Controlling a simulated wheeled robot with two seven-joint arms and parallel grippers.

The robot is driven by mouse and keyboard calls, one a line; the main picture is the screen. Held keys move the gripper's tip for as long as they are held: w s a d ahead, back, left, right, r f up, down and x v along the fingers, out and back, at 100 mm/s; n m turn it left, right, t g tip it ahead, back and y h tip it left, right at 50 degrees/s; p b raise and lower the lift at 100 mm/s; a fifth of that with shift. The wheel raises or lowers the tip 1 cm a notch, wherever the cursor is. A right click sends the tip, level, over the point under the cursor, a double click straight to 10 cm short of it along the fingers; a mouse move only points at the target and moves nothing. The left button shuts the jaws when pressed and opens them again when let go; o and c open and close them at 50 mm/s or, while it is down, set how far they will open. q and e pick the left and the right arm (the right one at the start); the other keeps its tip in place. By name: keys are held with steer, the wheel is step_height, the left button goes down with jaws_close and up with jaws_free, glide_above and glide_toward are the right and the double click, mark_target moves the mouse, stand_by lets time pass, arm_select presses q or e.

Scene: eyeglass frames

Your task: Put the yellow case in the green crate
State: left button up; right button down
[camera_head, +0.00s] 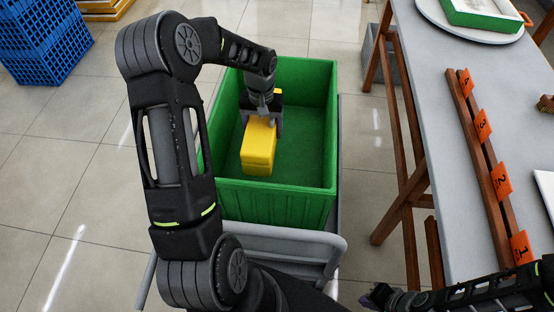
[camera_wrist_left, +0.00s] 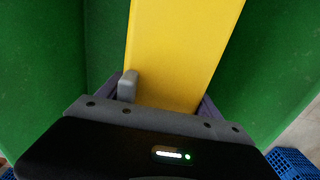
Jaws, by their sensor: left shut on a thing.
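The yellow case (camera_head: 258,150) is inside the green crate (camera_head: 318,205), between its walls, in the head view. My left gripper (camera_head: 262,118) reaches down into the crate and is shut on the case near its upper end. In the left wrist view the yellow case (camera_wrist_left: 180,50) lies between the fingers, with green crate walls (camera_wrist_left: 45,80) on both sides. I cannot tell whether the case touches the crate floor. My right gripper (camera_head: 378,297) is at the bottom right of the head view, away from the crate; its jaw state is unclear.
The crate sits on a grey cart with a rail (camera_head: 290,240) at its near side. A grey table (camera_head: 440,100) stands to the right, with a wooden strip of orange number tags (camera_head: 501,178). A blue crate (camera_head: 40,40) stands at the far left. Tiled floor lies clear at the left.

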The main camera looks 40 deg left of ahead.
arm_select(q)
steer(key=shift+f, duration=0.35)
steer(key=shift+f, duration=3.1)
steer(key=shift+f, duration=1.9)
steer(key=shift+f, duration=0.25)
steer(key=o, duration=1.7)
steer(key=shift+r, duration=0.1)
steer(key=shift+c, duration=0.2)
